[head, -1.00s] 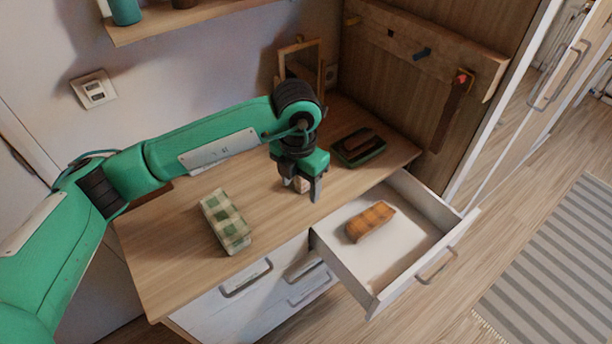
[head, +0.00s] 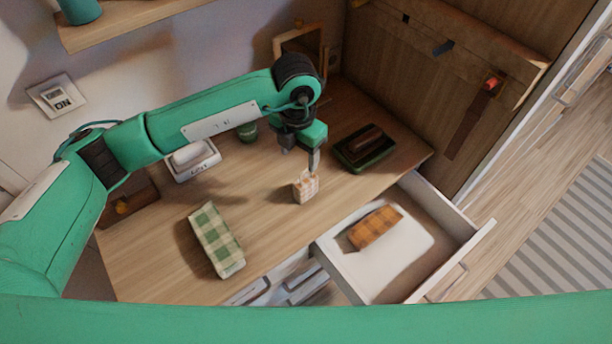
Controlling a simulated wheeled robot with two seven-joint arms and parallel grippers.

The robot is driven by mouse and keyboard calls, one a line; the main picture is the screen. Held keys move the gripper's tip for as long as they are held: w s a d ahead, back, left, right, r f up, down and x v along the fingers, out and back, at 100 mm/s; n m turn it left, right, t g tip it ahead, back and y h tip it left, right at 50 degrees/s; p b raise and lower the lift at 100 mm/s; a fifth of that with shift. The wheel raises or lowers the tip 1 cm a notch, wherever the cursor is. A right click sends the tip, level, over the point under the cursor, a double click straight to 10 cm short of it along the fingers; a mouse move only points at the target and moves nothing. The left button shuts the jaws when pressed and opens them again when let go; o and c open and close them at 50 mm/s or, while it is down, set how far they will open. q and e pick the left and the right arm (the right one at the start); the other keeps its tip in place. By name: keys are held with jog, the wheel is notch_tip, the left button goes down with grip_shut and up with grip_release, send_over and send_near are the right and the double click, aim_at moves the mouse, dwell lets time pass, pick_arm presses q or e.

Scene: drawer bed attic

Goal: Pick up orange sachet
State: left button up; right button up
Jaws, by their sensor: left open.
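The orange plaid sachet (head: 375,228) lies in the open white drawer (head: 403,262), on its pale bottom. My left gripper (head: 302,158) is open and empty, pointing down above the dresser top, up and left of the sachet. A small checked pouch (head: 306,186) stands on the wood just below the fingers. A green checked sachet (head: 217,240) lies on the dresser top to the left. My right gripper is not in view; a green arm link of mine crosses the bottom edge.
A dark green tray (head: 363,149) with a brown item sits right of my gripper. A white dish (head: 193,160), a green cup (head: 247,132) and a brown box (head: 130,200) stand toward the back left. The drawer's raised walls surround the orange sachet.

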aim_at(301, 184)
pick_arm(q)
jog(key=f, duration=0.1)
jog(key=s+f+p, duration=0.1)
jog(key=f, duration=0.1)
jog(key=shift+w+f, duration=0.15)
jog(key=shift+f, duration=0.45)
jog(key=shift+w+f, duration=0.15)
jog(key=shift+f, duration=0.7)
jog(key=shift+s+f+p, duration=0.25)
jog(key=shift+f+p, duration=0.25)
jog(key=shift+p, duration=0.35)
notch_tip(301, 184, down, 3)
jog(key=shift+s+d+f+p, duration=0.15)
jog(key=shift+p, duration=0.7)
jog(key=shift+f, duration=0.45)
jog(key=c, duration=1.1)
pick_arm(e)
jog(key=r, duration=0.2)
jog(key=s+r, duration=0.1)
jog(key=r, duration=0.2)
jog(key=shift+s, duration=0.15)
